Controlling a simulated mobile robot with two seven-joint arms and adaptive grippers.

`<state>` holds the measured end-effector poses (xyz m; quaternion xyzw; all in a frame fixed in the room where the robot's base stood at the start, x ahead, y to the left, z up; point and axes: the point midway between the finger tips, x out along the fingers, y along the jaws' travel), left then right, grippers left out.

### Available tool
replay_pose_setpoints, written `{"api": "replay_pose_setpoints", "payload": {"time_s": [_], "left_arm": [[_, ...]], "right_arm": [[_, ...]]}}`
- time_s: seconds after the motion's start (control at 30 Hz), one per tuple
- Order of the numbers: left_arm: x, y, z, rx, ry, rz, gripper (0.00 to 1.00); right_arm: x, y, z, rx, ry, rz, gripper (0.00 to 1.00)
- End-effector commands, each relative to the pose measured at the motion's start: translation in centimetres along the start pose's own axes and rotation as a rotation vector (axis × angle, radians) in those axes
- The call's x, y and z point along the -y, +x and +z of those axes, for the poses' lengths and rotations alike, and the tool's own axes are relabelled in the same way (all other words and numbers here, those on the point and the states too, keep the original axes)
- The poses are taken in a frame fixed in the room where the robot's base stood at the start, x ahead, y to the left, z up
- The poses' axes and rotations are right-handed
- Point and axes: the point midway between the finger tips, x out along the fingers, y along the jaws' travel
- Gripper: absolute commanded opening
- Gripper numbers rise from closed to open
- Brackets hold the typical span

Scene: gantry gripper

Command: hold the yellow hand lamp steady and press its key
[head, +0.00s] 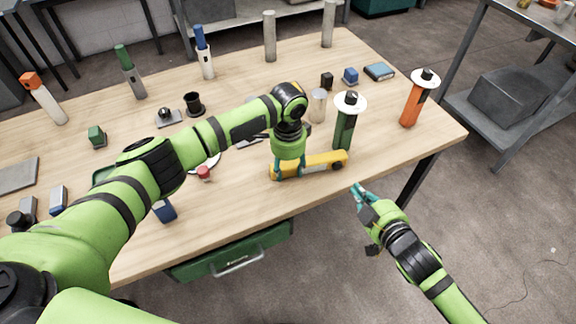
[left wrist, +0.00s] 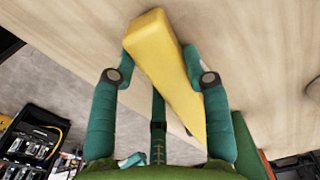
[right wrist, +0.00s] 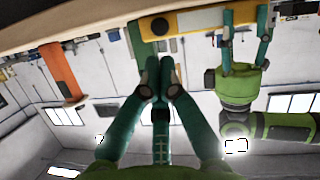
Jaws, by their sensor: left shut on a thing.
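The yellow hand lamp (head: 312,162) is near the table's front edge, lying roughly level; I cannot tell if it touches the top. My left gripper (head: 287,170) is shut around its left part. In the left wrist view the yellow body (left wrist: 163,65) lies between both fingers. A dark round spot, perhaps the key, shows on the lamp's right part, and in the right wrist view on the lamp (right wrist: 200,19). My right gripper (head: 358,188) is empty, its fingers together, off the front edge, right of and nearer than the lamp. It also shows in the right wrist view (right wrist: 158,62).
A green torch with a white disc (head: 345,130) stands just behind the lamp. An orange one (head: 411,105) stands farther right. A clear cylinder (head: 317,105) is behind. A green drawer (head: 230,252) hangs under the table (head: 415,148). Space before the right front edge is free.

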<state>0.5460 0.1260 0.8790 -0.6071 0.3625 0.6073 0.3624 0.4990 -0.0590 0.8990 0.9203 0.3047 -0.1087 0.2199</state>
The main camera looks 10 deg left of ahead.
Motion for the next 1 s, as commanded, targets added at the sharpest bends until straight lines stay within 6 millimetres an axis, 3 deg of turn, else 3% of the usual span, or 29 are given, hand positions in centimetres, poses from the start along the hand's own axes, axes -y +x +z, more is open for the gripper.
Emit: {"api": "replay_pose_setpoints", "payload": {"time_s": [0.47, 0.73, 1.0], "left_arm": [[-0.1, 0.1, 0.0, 0.001, 0.0, 0.001, 0.07], [-0.1, 0.0, 0.0, 0.001, 0.001, 0.001, 0.07], [0.0, 0.0, 0.0, 0.001, 0.0, 0.001, 0.07]], "right_arm": [[-0.2, 0.1, 0.2, 0.013, 0.025, -0.002, 0.0], [-0.7, 0.8, 2.5, 0.176, 0.356, -0.064, 0.0], [1.1, 0.5, 3.1, 0.342, 0.708, -0.21, 0.0]]}}
